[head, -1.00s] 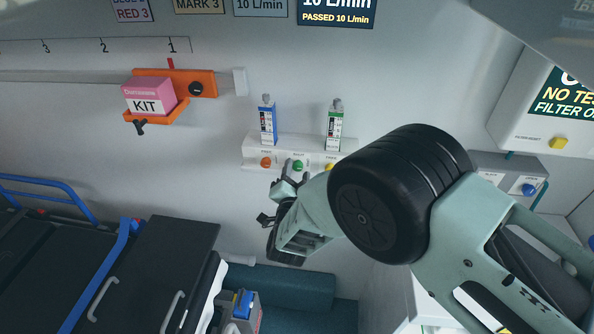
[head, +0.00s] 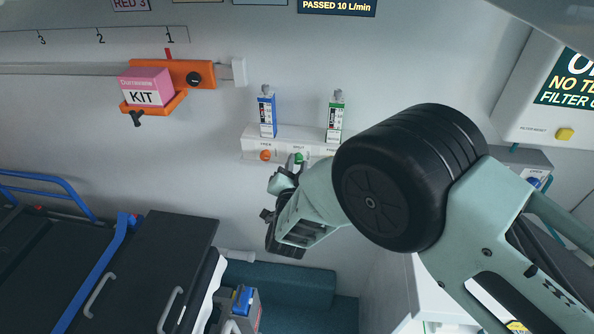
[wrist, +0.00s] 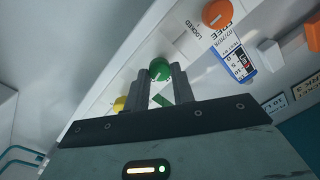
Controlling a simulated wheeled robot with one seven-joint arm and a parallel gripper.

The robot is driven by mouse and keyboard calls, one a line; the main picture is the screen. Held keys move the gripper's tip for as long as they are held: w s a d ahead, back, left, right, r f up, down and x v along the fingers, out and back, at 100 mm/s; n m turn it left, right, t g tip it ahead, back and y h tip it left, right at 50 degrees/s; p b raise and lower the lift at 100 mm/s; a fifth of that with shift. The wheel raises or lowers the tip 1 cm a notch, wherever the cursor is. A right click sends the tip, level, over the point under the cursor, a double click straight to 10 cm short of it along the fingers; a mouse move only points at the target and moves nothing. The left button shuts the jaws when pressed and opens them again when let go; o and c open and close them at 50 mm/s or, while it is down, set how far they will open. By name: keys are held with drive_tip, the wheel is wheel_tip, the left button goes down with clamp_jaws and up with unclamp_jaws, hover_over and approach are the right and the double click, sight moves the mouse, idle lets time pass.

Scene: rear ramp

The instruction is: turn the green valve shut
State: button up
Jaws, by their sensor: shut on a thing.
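The green valve (head: 299,157) is a round knob in the middle of a white wall panel (head: 250,146). My gripper (head: 296,162) reaches it from below. In the wrist view the green valve (wrist: 159,69) sits between the two fingertips (wrist: 160,74), and my gripper is shut on it. The fingers partly hide the knob's sides, and its exact turn angle cannot be read.
An orange knob (head: 265,155) is left of the green valve; a yellow knob (wrist: 120,103) shows in the wrist view. Blue (head: 267,114) and green-labelled (head: 335,118) cylinders stand above the panel. A pink kit box (head: 147,87) sits in an orange wall holder. A black-topped stretcher (head: 170,250) is lower left.

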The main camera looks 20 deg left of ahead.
drive_tip(key=n+b, duration=0.3)
drive_tip(key=shift+f+n, duration=0.2)
drive_tip(key=shift+n, duration=0.1)
drive_tip(key=n+b, duration=0.2)
drive_tip(key=n, duration=0.1)
drive_tip(key=shift+r+b, duration=0.1)
drive_tip(key=shift+b, duration=0.25)
drive_tip(key=n+b, duration=0.1)
drive_tip(key=n, duration=0.3)
drive_tip(key=shift+a+r+h, duration=0.1)
drive_tip(key=shift+h, duration=0.2)
drive_tip(key=shift+n+b, duration=0.35)
drive_tip(key=shift+n, duration=1.65)
drive_tip(key=o, duration=1)
drive_tip(key=shift+s, duration=0.1)
